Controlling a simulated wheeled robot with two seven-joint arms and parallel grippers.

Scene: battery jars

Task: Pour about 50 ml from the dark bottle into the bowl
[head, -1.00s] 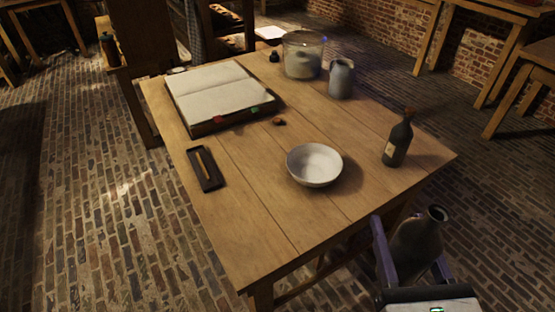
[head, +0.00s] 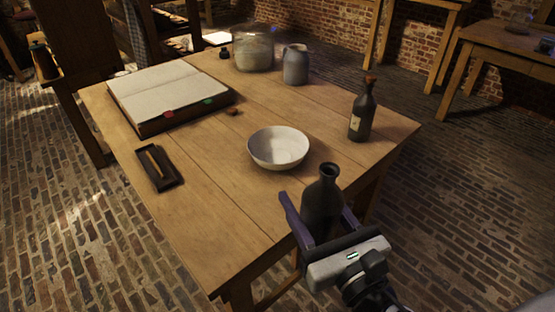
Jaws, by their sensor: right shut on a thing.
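The white bowl (head: 279,148) stands empty, as far as I can see, near the middle front of the wooden table. My right gripper (head: 322,222) is shut on a dark bottle (head: 323,200) with an open mouth and holds it upright at the table's front edge, just below and right of the bowl in the picture. The bottle's lower part is hidden by the gripper. A second dark bottle (head: 361,115) with a pale label and a cork stands on the table right of the bowl. My left gripper is not in view.
An open book (head: 165,90), a dark tray with a stick (head: 157,167), a grey jug (head: 296,65) and a glass jar (head: 253,50) stand on the table (head: 215,190). A small reddish-brown lump (head: 232,112) lies behind the bowl. The front left tabletop is clear.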

